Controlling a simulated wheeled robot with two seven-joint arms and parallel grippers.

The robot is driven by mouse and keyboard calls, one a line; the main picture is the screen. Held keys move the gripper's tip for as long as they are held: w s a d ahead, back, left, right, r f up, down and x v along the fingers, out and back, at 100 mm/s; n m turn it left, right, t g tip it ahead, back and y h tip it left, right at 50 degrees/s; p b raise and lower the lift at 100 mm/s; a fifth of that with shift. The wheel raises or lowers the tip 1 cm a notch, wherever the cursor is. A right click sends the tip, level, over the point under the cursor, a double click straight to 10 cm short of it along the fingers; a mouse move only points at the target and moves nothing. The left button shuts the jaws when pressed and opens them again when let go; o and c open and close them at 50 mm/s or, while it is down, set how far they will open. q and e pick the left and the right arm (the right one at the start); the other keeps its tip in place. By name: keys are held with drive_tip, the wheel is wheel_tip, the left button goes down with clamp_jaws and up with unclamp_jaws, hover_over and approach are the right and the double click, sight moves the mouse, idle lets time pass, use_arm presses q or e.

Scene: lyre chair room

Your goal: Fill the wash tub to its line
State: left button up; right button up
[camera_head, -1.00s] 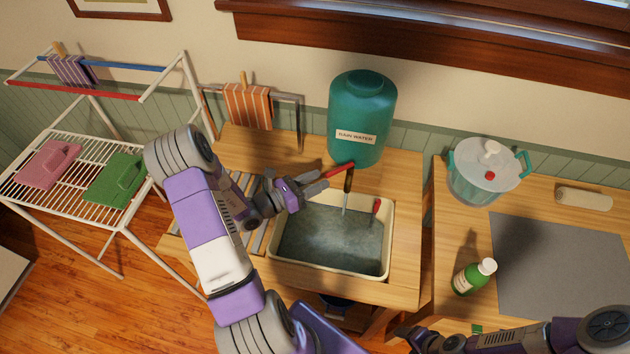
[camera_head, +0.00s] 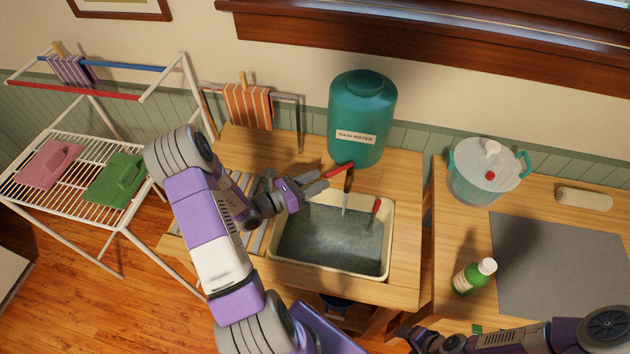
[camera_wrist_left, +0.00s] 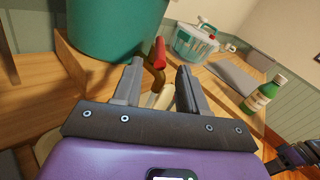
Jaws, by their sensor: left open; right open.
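The cream wash tub (camera_head: 272,254) stands in the wooden stand and holds grey-blue water (camera_head: 328,240). A small red piece (camera_head: 377,205) shows at its right inner side. I cannot make out the fill line. The green rain water barrel (camera_head: 362,112) stands behind it. Its brass tap (camera_head: 348,181) has a red lever (camera_head: 339,170), and a thin pale stream (camera_head: 345,203) appears to run into the tub. My left gripper (camera_head: 322,182) is open beside the tap. In the left wrist view, the lever (camera_wrist_left: 159,52) shows beyond the fingers (camera_wrist_left: 157,84). My right gripper (camera_head: 412,334) is open at the bottom, partly seen.
The right table holds a lidded clear pot (camera_head: 482,178), a green bottle (camera_head: 470,279), a grey mat (camera_head: 560,262) and a pale roll (camera_head: 584,199). A white drying rack (camera_head: 95,225) at left carries a pink (camera_head: 48,165) and a green piece (camera_head: 115,180). A striped cloth (camera_head: 248,107) hangs behind.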

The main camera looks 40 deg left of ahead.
sight(336, 170)
use_arm(q)
drive_tip(key=b+x, duration=0.7)
drive_tip(key=b, duration=0.2)
drive_tip(key=shift+b, duration=0.35)
idle(0.3)
drive_tip(key=shift+s, duration=0.1)
clamp_jaws()
